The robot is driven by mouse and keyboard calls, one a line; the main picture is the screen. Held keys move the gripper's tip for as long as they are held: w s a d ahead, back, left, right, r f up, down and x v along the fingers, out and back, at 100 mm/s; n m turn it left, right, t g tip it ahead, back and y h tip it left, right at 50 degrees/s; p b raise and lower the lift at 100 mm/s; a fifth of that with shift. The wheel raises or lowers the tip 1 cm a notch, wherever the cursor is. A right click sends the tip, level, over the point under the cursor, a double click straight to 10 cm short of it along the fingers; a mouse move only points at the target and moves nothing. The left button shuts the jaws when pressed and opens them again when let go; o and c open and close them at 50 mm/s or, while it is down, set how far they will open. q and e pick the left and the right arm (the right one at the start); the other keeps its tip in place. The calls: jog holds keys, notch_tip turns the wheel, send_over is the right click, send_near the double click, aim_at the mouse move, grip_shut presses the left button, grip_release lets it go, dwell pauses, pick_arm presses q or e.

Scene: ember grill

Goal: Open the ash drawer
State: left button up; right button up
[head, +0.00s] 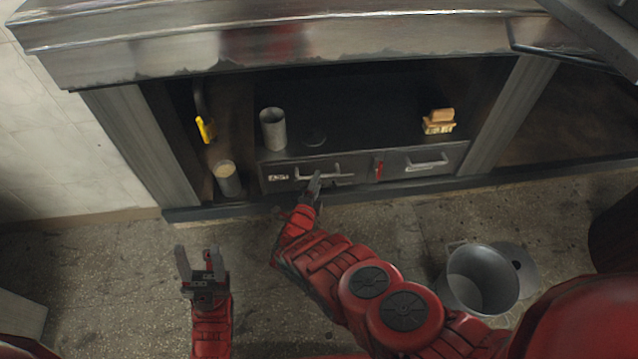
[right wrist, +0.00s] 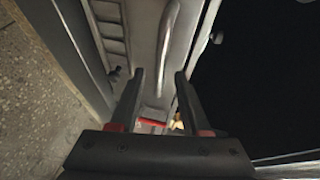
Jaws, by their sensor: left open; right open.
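Two grey drawers sit side by side under the grill. The left drawer (head: 280,180) carries a small label plate and a bar handle (head: 340,175); the right drawer (head: 455,157) has its own handle (head: 427,163). Both look shut. I cannot read which one is the ash drawer. My right gripper (head: 315,182) is open at the left drawer's handle. In the right wrist view, the handle (right wrist: 172,40) lies just beyond and between the open fingers (right wrist: 159,75); contact is unclear. My left gripper (head: 198,252) is open and empty over the floor.
A red latch-like piece (head: 378,168) sits between the drawers. On the shelf above stand a metal cup (head: 273,129) and a wooden brush-like block (head: 438,121). A filled canister (head: 228,178) stands left of the drawers.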

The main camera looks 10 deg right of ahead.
jog(key=b+x, duration=0.1)
jog(key=x, duration=0.2)
jog(key=shift+w+d+b, duration=0.1)
jog(key=shift+w+b, duration=0.15)
jog(key=shift+b, duration=0.1)
grip_shut()
jog(key=shift+f, duration=0.1)
dwell(1.1)
